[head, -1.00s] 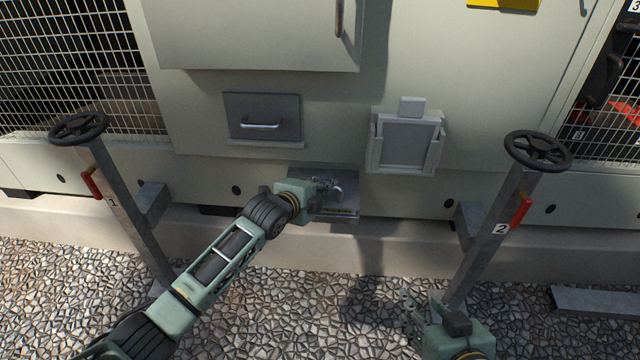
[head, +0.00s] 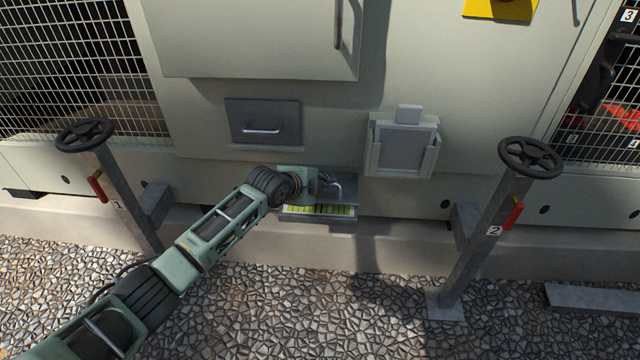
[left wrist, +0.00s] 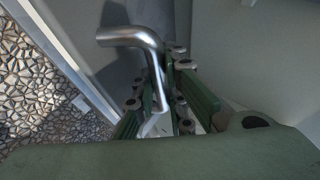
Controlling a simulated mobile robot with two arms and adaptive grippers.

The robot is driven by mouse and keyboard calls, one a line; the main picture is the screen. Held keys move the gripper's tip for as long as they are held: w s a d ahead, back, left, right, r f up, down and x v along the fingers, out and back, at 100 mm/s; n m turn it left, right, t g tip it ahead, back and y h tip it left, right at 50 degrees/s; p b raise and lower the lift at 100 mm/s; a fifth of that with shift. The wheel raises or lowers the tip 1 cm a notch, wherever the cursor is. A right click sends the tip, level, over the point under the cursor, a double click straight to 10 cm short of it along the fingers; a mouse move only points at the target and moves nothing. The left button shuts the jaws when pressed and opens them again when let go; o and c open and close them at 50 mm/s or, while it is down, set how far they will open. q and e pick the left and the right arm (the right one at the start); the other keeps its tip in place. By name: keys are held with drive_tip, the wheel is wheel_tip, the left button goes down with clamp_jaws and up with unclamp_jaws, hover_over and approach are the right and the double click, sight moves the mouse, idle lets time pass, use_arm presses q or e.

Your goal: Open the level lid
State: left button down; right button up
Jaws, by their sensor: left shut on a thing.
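The level lid (head: 345,183) is a grey metal flap with a bent silver handle, low on the chiller's base. It is tilted up, and a yellow-green level strip (head: 325,210) shows below it in a shallow grey box (head: 335,219). My left gripper (head: 325,184) is shut on the lid's handle. In the left wrist view the bent metal bar of the handle (left wrist: 130,37) runs down between the green fingers of my left gripper (left wrist: 172,103); the fingers hide part of it. My right gripper is not in view.
A dark panel with a handle (head: 263,121) sits above the lid, and a grey holder (head: 374,152) juts out at upper right. Handwheel posts stand at left (head: 84,134) and right (head: 530,157). Gravel (head: 330,310) in front is largely clear.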

use_arm(q)
drive_tip(key=shift+w+a+r+g, duration=0.1)
drive_tip(key=shift+w+r+g, duration=0.1)
drive_tip(key=shift+w+g, duration=0.3)
drive_tip(key=shift+s, duration=0.1)
drive_tip(key=c, duration=2)
unclamp_jaws()
drive_tip(key=shift+c, duration=0.2)
drive_tip(key=shift+s+r, duration=0.1)
drive_tip(key=v, duration=1.1)
drive_tip(key=shift+r, duration=0.35)
drive_tip(key=shift+s+a, duration=0.15)
